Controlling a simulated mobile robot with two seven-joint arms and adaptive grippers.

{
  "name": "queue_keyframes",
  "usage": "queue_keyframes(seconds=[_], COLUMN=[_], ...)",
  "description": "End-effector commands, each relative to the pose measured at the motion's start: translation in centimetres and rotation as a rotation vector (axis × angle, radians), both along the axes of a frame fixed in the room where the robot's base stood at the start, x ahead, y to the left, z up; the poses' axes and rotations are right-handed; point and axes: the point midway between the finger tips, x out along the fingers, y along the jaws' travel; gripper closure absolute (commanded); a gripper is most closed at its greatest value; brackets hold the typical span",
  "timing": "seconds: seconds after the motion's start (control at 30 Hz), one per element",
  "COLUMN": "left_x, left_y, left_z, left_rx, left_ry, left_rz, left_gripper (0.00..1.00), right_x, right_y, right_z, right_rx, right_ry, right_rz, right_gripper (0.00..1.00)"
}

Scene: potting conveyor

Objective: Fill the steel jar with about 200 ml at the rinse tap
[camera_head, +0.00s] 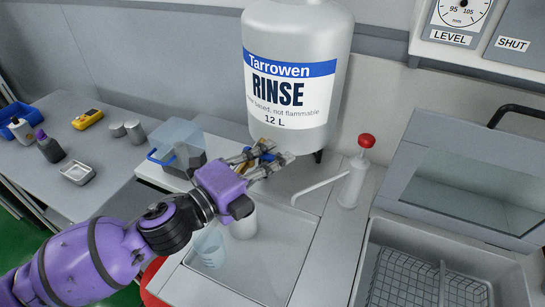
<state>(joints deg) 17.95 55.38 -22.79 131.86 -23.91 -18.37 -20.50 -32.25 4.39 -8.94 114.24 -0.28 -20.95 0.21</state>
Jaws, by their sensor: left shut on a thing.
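The large white rinse tank (295,60), labelled "RINSE 12 L", stands at the back centre. My left gripper (268,160) is at the lower front of the tank. Its fingers are shut around a small part there with a bit of blue showing, apparently the rinse tap's handle; they hide most of it. A pale grey metallic jar (243,222), apparently the steel jar, stands upright below the gripper, partly covered by it. Its inside and any water stream are hidden. A clear beaker (209,247) stands beside the jar, to its left. My right gripper is not in view.
The jar and beaker stand on a pale tray (280,250). A red-topped pump bottle (354,175) with a long spout is to the right, then a sink with a wire rack (420,280). The left table (95,155) holds bottles, metal cups and a yellow meter.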

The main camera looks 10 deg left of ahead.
Motion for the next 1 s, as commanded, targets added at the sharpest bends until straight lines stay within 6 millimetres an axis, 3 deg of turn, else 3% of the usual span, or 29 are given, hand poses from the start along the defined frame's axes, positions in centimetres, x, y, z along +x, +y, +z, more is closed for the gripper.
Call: queue_keyframes(seconds=[0.27,0.6,0.93,1.0], left_x=[-0.1,-1.0,-1.1,-1.1], left_y=[0.1,0.4,0.4,0.4], left_z=[0.0,0.0,0.0,0.0], left_rx=[0.004,0.004,0.002,0.001], left_ry=[-0.001,-0.001,0.0,0.0], left_rz=[-0.013,-0.183,-0.2,-0.199], left_gripper=[1.0,1.0,1.0,0.87], right_x=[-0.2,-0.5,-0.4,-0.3], right_y=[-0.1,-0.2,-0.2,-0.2], right_z=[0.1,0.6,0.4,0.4], right_rx=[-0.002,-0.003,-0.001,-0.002], right_ry=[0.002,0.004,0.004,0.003], right_rz=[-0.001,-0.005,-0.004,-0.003], right_gripper=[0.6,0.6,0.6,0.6])
